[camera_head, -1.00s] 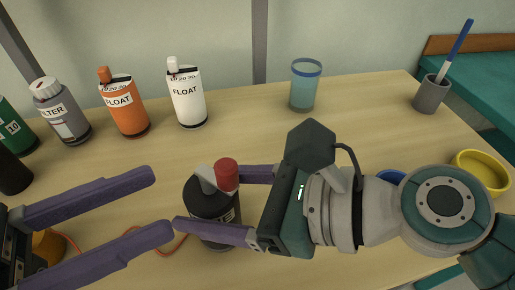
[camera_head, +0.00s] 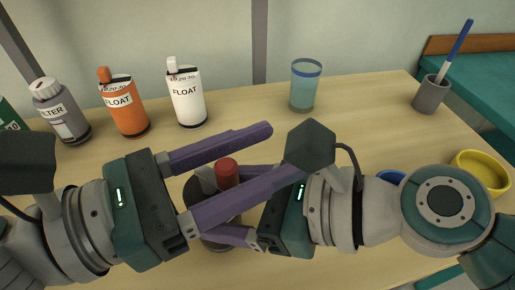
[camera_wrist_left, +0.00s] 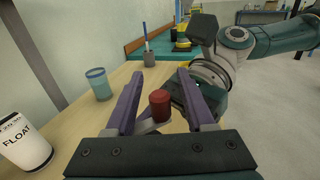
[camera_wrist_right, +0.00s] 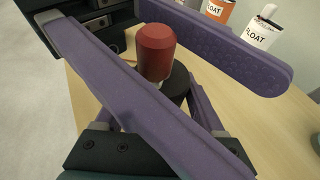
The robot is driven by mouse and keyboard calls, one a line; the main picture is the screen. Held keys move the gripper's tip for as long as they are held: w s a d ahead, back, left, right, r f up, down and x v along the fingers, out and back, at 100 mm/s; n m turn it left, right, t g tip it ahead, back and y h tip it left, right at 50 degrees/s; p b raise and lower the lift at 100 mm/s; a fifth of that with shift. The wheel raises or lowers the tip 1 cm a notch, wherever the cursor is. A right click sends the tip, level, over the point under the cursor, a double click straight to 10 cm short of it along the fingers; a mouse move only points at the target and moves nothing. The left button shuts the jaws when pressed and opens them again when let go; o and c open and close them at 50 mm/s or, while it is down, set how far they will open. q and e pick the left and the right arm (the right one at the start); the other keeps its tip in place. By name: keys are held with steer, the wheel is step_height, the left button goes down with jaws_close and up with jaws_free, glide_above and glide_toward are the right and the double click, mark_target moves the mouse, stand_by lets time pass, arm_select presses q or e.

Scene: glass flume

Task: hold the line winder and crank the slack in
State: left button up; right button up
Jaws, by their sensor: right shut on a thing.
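The line winder (camera_head: 194,192) is a dark upright drum on the table with a grey crank arm and a red knob (camera_head: 227,172) on top. My right gripper (camera_head: 212,208) is shut on the drum from the right, its fingers partly hidden by my left arm. My left gripper (camera_head: 286,150) is open, with one finger on each side of the red knob. In the left wrist view the knob (camera_wrist_left: 160,105) stands between the two purple fingers with gaps showing. In the right wrist view the knob (camera_wrist_right: 155,50) shows between the left fingers, above the drum.
A grey filter bottle (camera_head: 62,112), an orange float bottle (camera_head: 124,106) and a white float bottle (camera_head: 186,95) stand at the back left. A blue-rimmed glass (camera_head: 304,88) and a grey cup (camera_head: 430,95) with a blue-handled tool stand further right. A yellow bowl (camera_head: 482,170) is at the right.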

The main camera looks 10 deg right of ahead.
arm_select(q)
jaws_close()
stand_by(0.3)
steer(key=shift+s+m+g, duration=0.1)
steer(key=shift+m+g, duration=0.3)
steer(key=shift+g, duration=0.2)
steer(key=shift+s+a+m+g+y, duration=0.1)
steer(key=shift+s+a+m+g, duration=0.25)
steer(key=shift+m+g, duration=1.15)
steer(key=shift+s+a+m+g+y, duration=0.15)
steer(key=shift+s+m+g, duration=0.55)
steer(key=shift+g, duration=1.4)
steer(key=shift+s+a+m+g+y, duration=0.1)
steer(key=shift+s+a+m+g, duration=0.2)
steer(key=shift+m+g, duration=1.25)
steer(key=shift+a+g, duration=0.15)
steer(key=shift+g, duration=0.2)
steer(key=shift+n, duration=0.25)
jaws_free()
